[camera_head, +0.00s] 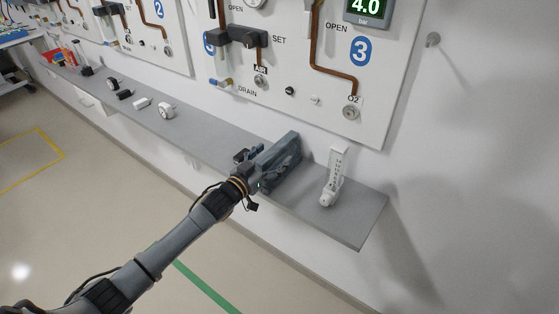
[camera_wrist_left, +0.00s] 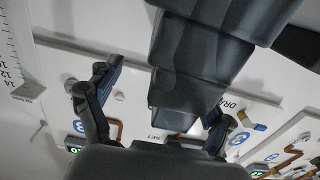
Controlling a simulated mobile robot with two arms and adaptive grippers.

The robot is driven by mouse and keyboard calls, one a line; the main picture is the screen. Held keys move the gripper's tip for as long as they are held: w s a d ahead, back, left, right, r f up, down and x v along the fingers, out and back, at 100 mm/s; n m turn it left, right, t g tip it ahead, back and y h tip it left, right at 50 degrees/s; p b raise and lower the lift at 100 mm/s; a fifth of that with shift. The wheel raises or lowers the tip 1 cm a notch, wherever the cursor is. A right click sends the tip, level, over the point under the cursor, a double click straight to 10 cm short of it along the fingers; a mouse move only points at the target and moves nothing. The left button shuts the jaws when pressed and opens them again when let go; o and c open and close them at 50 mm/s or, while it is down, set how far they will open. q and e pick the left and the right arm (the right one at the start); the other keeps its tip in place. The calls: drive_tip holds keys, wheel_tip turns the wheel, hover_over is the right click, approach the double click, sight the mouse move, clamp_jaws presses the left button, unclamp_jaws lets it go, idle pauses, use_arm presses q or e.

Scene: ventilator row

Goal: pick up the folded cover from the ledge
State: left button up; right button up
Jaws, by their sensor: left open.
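The folded cover (camera_head: 284,148) is a dark slate-grey folded bundle on the grey ledge (camera_head: 225,134), near its right end. My left gripper (camera_head: 264,165) is at the cover and partly overlaps it in the head view. In the left wrist view the cover (camera_wrist_left: 200,48) shows as stacked dark folds running between the two spread fingers of the left gripper (camera_wrist_left: 160,98). The jaws are open, with a gap visible beside the left finger. I cannot tell whether either finger touches the cover. My right gripper is in neither view.
A white flowmeter-like piece (camera_head: 335,177) stands on the ledge just right of the cover. The wall panel (camera_head: 372,115) rises behind the ledge. Floor in front is clear.

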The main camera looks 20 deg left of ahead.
use_arm(q)
drive_tip(key=shift+r, duration=0.1)
drive_tip(key=c, duration=1.5)
drive_tip(key=shift+r, duration=0.1)
